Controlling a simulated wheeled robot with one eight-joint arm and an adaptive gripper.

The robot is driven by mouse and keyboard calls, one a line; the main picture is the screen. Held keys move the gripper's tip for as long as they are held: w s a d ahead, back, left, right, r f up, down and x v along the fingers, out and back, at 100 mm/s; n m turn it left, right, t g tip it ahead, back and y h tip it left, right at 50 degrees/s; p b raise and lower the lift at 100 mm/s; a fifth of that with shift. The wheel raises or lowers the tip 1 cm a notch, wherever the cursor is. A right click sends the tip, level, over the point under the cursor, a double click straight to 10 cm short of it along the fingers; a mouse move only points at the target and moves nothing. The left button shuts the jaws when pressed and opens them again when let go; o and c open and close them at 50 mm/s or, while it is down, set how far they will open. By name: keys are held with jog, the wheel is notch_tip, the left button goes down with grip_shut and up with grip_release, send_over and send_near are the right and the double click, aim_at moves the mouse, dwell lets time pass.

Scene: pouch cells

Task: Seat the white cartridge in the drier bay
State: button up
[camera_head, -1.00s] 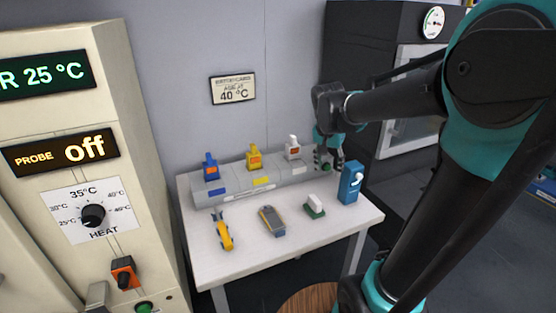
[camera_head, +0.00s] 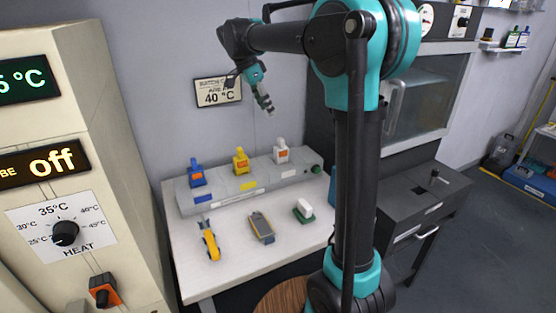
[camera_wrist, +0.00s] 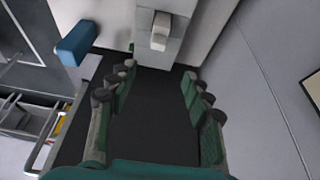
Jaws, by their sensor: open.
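The white cartridge (camera_head: 281,152), with an orange mark, stands upright at the right end of the grey block on the white table. In the wrist view, a white-topped piece (camera_wrist: 161,30) that looks like it stands beyond my fingertips. My gripper (camera_head: 267,106) is open and empty, raised above and a little left of the white cartridge, against the wall. Its spread fingers also show in the wrist view (camera_wrist: 159,74), with nothing between them. I cannot tell which part is the drier bay.
Blue (camera_head: 197,173) and yellow (camera_head: 241,162) cartridges stand on the grey block (camera_head: 252,181). A yellow tool (camera_head: 210,243), a grey meter (camera_head: 262,228) and a green-white item (camera_head: 303,211) lie in front. A dark bench unit (camera_head: 425,192) is at right; my arm hides part of the table.

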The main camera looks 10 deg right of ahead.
send_near(281, 139)
jog(key=x, duration=0.5)
jog(key=shift+w, duration=0.4)
jog(key=shift+x, duration=2.7)
jog(key=shift+s, duration=0.2)
grip_shut()
